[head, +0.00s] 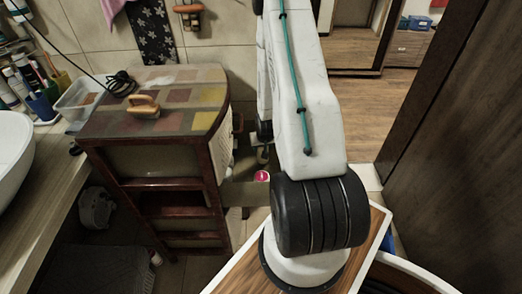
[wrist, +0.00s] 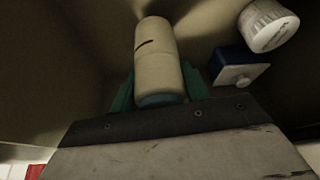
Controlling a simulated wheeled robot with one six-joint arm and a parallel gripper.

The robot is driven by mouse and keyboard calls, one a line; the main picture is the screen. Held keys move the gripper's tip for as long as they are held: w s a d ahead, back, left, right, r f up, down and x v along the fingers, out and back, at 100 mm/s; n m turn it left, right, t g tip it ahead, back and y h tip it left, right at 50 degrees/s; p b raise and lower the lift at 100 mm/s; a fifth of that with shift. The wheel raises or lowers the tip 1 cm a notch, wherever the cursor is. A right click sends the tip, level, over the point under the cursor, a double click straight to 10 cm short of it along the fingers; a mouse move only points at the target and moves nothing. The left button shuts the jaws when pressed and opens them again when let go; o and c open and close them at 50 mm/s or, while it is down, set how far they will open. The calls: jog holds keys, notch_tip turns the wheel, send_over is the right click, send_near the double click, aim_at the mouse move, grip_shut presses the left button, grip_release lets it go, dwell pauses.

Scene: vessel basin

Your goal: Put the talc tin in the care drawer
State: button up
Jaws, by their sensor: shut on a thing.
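The talc tin, a cream cylinder (wrist: 158,48) with a dark slot-like mark and a bluish end, is in the wrist view. My gripper (wrist: 158,90) is shut on it, with a green finger on either side near its bluish end. Tan walls surround the tin, apparently the inside of the care drawer (wrist: 80,50). In the head view a drawer front or side (head: 245,193) juts out from the cabinet's right side, beside my arm. My gripper and the tin are mostly hidden there. Whether the tin touches the drawer floor I cannot tell.
A white-capped jar (wrist: 268,25) and a dark blue box (wrist: 238,70) lie right of the tin. The wooden cabinet (head: 155,160) with a patchwork top stands left of my arm. A basin (head: 12,155) is at far left; a dark panel (head: 455,150) is at right.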

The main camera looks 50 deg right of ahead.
jog(key=shift+f, duration=0.9)
jog(key=o, duration=1.1)
jog(key=shift+f, duration=0.15)
jog(key=v, duration=1.2)
